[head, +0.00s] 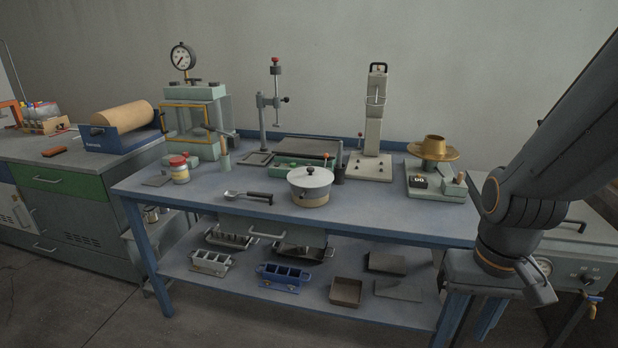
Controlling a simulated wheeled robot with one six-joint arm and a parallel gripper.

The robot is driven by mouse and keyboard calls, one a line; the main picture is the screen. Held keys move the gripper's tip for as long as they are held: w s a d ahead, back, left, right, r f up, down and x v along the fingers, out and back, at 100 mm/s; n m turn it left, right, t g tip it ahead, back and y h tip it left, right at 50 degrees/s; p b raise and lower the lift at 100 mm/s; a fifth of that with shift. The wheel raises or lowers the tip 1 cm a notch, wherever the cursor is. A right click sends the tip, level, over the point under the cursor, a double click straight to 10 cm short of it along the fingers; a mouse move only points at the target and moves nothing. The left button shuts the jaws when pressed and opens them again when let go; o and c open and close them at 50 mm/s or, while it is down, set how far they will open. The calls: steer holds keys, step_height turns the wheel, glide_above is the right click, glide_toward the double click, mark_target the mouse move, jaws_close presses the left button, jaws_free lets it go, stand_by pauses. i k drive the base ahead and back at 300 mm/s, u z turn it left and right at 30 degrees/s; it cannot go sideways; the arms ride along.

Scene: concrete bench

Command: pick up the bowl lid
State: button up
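A ladle (248,196) with a black handle lies left of the bowl, and a red-capped jar (179,170) stands farther left. A dark cylinder (339,169) is close behind the lid's right side. A brass-topped device (435,150) stands right. The bench front right of the bowl is clear.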

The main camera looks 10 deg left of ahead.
mark_target(309, 176)
steer(key=k, duration=0.65)
steer(key=u, duration=0.75)
steer(key=i, duration=2)
steer(key=z, duration=0.75)
